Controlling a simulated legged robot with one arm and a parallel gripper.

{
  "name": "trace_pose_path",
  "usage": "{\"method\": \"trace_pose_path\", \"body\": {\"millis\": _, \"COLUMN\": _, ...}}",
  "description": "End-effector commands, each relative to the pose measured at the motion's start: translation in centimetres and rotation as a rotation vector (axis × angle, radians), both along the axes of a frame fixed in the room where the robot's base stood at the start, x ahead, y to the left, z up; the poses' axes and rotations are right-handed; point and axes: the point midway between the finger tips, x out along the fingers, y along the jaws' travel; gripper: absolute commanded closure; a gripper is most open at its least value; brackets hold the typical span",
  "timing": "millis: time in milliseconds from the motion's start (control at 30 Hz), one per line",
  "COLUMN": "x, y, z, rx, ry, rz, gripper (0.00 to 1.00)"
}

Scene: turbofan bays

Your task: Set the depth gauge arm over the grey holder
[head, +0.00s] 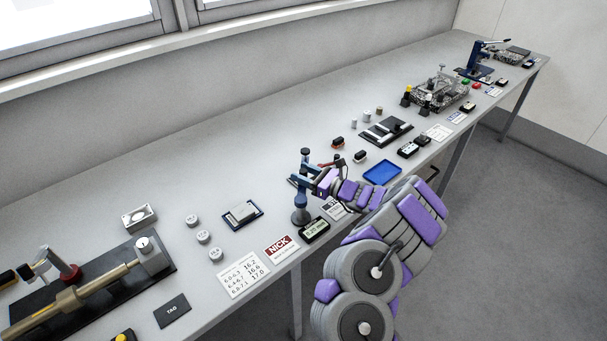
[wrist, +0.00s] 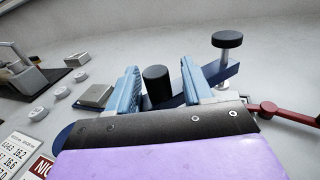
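The depth gauge stand (head: 300,216) has a round base and blue arm parts near the bench's front edge. In the wrist view its blue arm (wrist: 222,75) runs behind my fingers, beside a post with a black knob (wrist: 228,39). My gripper (head: 312,181) is at the stand; the wrist view shows its two light-blue fingers (wrist: 160,90) apart, with a black cylindrical knob (wrist: 157,78) between them. Gaps show on both sides of this knob. A grey block on a dark plate (head: 243,212), possibly the grey holder, lies left of the stand; the block also shows in the wrist view (wrist: 95,95).
A red lever (wrist: 280,112) sticks out right of my gripper. A digital readout (head: 314,229) lies in front of the stand. Several round discs (head: 203,237), a metal block (head: 139,216) and a NICK card (head: 281,248) are left. A blue tray (head: 382,172) is right. The bench behind is clear.

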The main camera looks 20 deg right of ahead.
Motion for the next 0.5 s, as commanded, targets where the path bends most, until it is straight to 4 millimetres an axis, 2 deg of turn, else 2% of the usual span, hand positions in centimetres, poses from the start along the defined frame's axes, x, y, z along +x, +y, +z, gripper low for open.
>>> {"method": "trace_pose_path", "body": {"millis": 267, "x": -0.2, "y": -0.1, "z": 0.0, "rx": 0.0, "ry": 0.0, "rz": 0.0, "gripper": 0.49}}
{"method": "trace_pose_path", "body": {"millis": 367, "x": -0.9, "y": -0.7, "z": 0.1, "rx": -0.001, "ry": 0.001, "rz": -0.002, "gripper": 0.49}}
{"method": "trace_pose_path", "body": {"millis": 500, "x": -2.8, "y": -2.1, "z": 0.2, "rx": -0.001, "ry": 0.001, "rz": -0.005, "gripper": 0.49}}
